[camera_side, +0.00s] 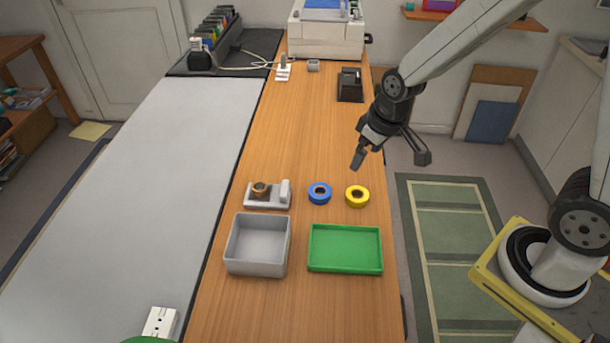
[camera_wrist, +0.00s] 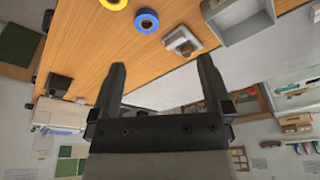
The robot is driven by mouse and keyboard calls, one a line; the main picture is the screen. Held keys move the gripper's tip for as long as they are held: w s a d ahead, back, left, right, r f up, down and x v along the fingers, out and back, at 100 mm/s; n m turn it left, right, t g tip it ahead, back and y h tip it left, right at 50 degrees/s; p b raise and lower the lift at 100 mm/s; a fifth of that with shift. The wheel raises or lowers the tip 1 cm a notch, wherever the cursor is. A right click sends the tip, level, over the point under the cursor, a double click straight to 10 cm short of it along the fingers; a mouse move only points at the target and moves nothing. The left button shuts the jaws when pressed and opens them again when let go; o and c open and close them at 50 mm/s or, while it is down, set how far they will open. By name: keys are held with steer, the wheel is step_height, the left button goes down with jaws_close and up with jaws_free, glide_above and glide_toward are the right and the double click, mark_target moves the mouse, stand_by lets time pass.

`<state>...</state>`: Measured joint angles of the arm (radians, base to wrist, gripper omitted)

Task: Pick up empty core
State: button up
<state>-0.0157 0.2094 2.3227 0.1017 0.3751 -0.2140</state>
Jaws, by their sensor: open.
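The empty core (camera_side: 260,188) is a small brown ring seated on the left part of a light grey tape dispenser (camera_side: 281,200). A blue tape roll (camera_side: 319,194) and a yellow tape roll (camera_side: 357,197) lie to the right of the dispenser. My gripper (camera_side: 391,157) is open and empty, raised at the right side of the table, apart from the core and both rolls. Its two spread fingers also show in the wrist view (camera_wrist: 162,65).
A grey bin (camera_side: 230,257) and a green tray (camera_side: 345,270) stand in front of the dispenser and rolls. A dark box-like item (camera_side: 350,85) and a printer (camera_side: 327,38) stand farther back. The middle of the wooden table is clear.

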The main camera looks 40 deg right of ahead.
steer(key=w+a+f+n+y, duration=0.1)
steer(key=w+a+f+n, duration=0.15)
steer(key=w, duration=0.45)
steer(key=w+a+f+n, duration=0.1)
steer(key=w+f, duration=0.3)
steer(key=w, duration=0.4)
steer(key=n+y, duration=0.2)
steer(key=n, duration=0.2)
glide_toward(260, 186)
steer(key=shift+x, duration=0.9)
steer(key=shift+f, duration=0.1)
steer(key=shift+x, duration=1.15)
steer(key=shift+f, duration=0.15)
steer(key=shift+x, duration=2.5)
